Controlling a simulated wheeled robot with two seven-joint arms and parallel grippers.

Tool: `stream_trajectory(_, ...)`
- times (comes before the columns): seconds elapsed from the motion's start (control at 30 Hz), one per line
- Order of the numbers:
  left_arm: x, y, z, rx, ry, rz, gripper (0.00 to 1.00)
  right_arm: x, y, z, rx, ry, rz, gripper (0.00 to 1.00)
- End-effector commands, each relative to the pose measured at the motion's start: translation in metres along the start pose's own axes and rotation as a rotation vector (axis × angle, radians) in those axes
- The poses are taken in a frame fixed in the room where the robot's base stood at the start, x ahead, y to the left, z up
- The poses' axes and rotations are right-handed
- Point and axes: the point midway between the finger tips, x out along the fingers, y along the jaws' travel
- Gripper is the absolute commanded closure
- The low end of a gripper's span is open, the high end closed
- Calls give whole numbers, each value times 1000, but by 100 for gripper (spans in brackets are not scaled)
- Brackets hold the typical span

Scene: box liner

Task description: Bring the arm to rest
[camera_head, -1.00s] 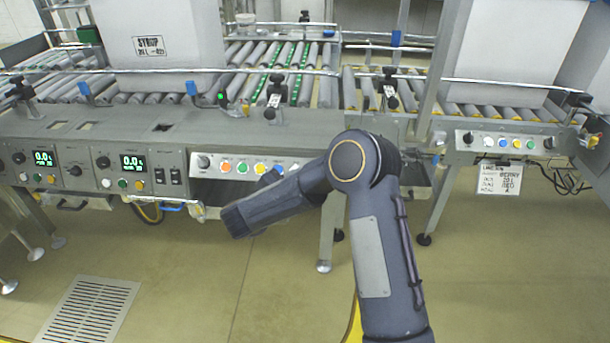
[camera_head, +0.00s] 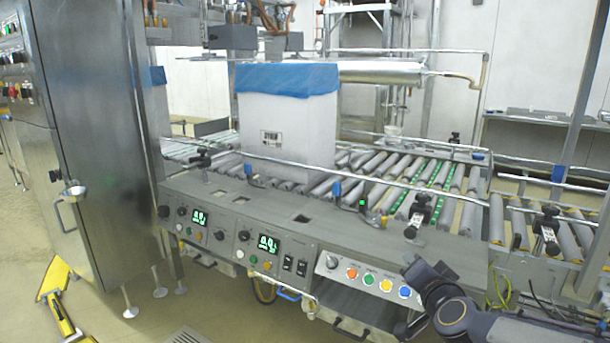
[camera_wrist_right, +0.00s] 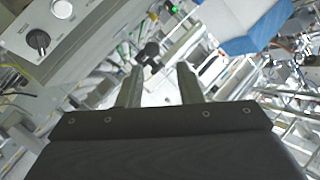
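My right arm (camera_head: 452,312) shows at the lower right of the head view, dark grey and bent at a round joint, in front of the conveyor's control panel. My left arm and gripper are not in view.
A white box (camera_head: 288,128) with a blue liner over its top stands on the roller conveyor (camera_head: 440,178). A control panel (camera_head: 368,284) with coloured buttons runs along the front. A steel cabinet (camera_head: 90,120) stands at left.

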Motion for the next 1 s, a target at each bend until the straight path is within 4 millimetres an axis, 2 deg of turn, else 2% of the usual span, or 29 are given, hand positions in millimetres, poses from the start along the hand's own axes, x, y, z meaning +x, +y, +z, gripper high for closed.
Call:
stream_trajectory(0.03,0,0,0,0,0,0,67,-29,-3,4,-38,-79,-42,67)
stream_trajectory(0.13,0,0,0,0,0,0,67,-84,3,30,-121,-268,-85,67)
stream_trajectory(0.2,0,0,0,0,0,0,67,-122,15,51,-174,-392,-88,67)
stream_trajectory(0.3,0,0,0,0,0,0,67,-168,35,77,-233,-537,-67,67)
stream_trajectory(0.5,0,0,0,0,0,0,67,-234,74,116,-304,-740,3,67)
stream_trajectory(0.67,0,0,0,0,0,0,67,-279,104,141,-339,-869,71,67)
stream_trajectory(0.7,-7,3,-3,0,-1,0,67,-287,102,138,-345,-890,83,67)
stream_trajectory(0.73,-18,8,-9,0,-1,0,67,-288,93,127,-344,-889,80,67)
stream_trajectory(1.0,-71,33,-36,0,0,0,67,-302,51,79,-343,-887,78,67)
